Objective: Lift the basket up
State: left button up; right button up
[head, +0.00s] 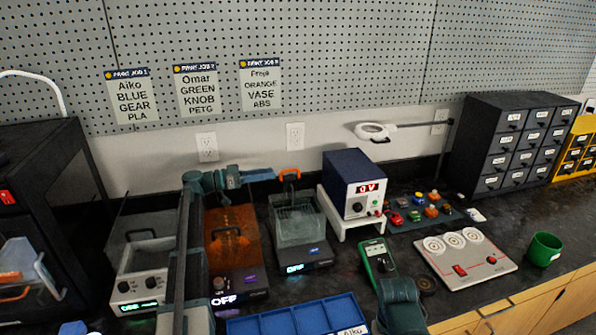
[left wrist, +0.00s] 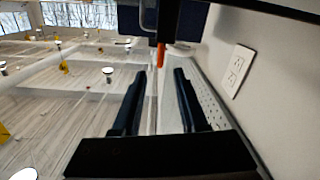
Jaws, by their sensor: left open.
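The wire basket (head: 298,222) sits in a grey open bath unit with a lit display (head: 305,258) in the head view. Its orange handle (head: 290,173) rises above it on a thin stem. My left gripper (head: 268,175) reaches in from the left at handle height, just left of the handle. In the left wrist view, the gripper's two dark fingers (left wrist: 160,74) are apart, and the orange handle end (left wrist: 160,55) shows just ahead of the gap between them. Whether they touch it cannot be told. My right gripper does not show.
An orange-tinted bath (head: 232,238) and a white bath (head: 140,262) stand left of the basket. A blue power supply on a white stand (head: 353,185) is close on the right. A blue tray (head: 300,317) lies in front. Pegboard wall (head: 300,60) is behind.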

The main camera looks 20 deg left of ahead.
aim_at(296, 170)
pick_arm(q)
jog(key=x, duration=1)
jog(key=shift+w+d, duration=0.2)
jog(key=shift+w, duration=0.05)
grip_shut()
dwell(1.0)
